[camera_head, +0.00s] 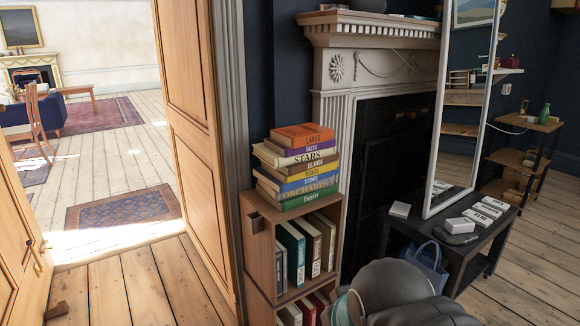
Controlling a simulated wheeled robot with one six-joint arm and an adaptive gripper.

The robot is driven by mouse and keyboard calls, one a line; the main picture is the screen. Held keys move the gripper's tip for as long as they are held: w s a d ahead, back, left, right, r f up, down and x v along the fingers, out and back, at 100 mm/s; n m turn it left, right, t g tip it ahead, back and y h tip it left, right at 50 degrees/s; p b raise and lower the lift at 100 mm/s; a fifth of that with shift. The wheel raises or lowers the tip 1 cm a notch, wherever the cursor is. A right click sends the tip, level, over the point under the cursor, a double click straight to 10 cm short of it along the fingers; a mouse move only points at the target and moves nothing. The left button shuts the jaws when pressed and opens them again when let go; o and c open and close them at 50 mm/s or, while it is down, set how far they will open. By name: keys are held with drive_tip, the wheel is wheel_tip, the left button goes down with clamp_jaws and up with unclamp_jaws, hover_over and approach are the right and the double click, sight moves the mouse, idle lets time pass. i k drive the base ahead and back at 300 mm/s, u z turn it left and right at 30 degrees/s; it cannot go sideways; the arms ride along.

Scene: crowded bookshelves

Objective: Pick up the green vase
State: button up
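A small green vase (545,113) stands upright on the top board of a low wooden shelf unit (519,124) at the far right. It is far from me and small in view. My gripper is not in view. A grey rounded part of my own arm shows at the bottom edge, right of the middle, well apart from the vase.
A black table (455,246) with white boxes (482,215) and a tall mirror (467,110) stand before the fireplace (385,130). A bookcase (262,215) with stacked books (300,165) is near. Bare floor (525,260) lies at right; an open doorway is left.

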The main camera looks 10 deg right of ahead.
sight(543, 120)
drive_tip(key=z, duration=0.8)
drive_tip(key=i, duration=1.1)
drive_tip(key=z, duration=1.05)
drive_tip(key=k, duration=0.6)
drive_tip(key=z, duration=0.75)
drive_tip(key=i, duration=3.2)
drive_tip(key=u, duration=0.45)
drive_tip(key=i, duration=1.85)
drive_tip(key=u, duration=0.35)
drive_tip(key=i, duration=0.7)
drive_tip(key=u, duration=0.15)
